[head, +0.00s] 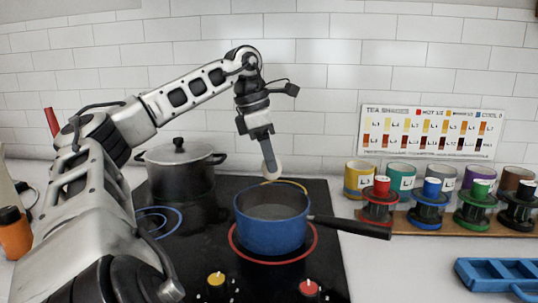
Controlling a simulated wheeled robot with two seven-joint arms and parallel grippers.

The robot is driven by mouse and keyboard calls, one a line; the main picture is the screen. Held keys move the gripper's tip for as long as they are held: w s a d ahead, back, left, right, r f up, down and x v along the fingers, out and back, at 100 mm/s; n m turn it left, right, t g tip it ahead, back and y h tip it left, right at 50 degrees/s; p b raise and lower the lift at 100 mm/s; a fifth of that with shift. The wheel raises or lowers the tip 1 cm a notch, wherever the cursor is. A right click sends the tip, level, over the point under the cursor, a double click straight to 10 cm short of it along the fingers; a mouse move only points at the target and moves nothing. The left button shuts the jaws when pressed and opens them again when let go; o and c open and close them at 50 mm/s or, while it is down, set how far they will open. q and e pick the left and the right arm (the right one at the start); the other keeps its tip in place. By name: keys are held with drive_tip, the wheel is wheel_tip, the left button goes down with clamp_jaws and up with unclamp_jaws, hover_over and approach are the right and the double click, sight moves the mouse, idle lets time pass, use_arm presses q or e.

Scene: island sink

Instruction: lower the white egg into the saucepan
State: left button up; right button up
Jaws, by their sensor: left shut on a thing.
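The white egg (273,173) is held at the tip of my left gripper (270,162), which is shut on it. The finger in front hides part of the egg. In the head view, egg and gripper are above the far part of the blue saucepan (270,236); whether they are directly over its opening is hard to tell. The saucepan stands upright on a red-ringed burner, with greyish contents and a black handle pointing right. My right gripper is not in view.
A lidded dark pot (180,172) stands at the back left of the black cooktop (190,262). Colored cups and several colored-topped holders stand on a board (405,226) at right. A blue tray (495,274) lies front right. An orange bottle (14,236) is far left.

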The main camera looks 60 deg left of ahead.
sight(269, 178)
use_arm(q)
drive_tip(key=shift+f+b, duration=0.6)
drive_tip(key=shift+f, duration=0.2)
drive_tip(key=shift+f+b, duration=1.8)
drive_tip(key=shift+f, duration=0.05)
drive_tip(key=shift+f+b, duration=0.35)
drive_tip(key=shift+f, duration=0.15)
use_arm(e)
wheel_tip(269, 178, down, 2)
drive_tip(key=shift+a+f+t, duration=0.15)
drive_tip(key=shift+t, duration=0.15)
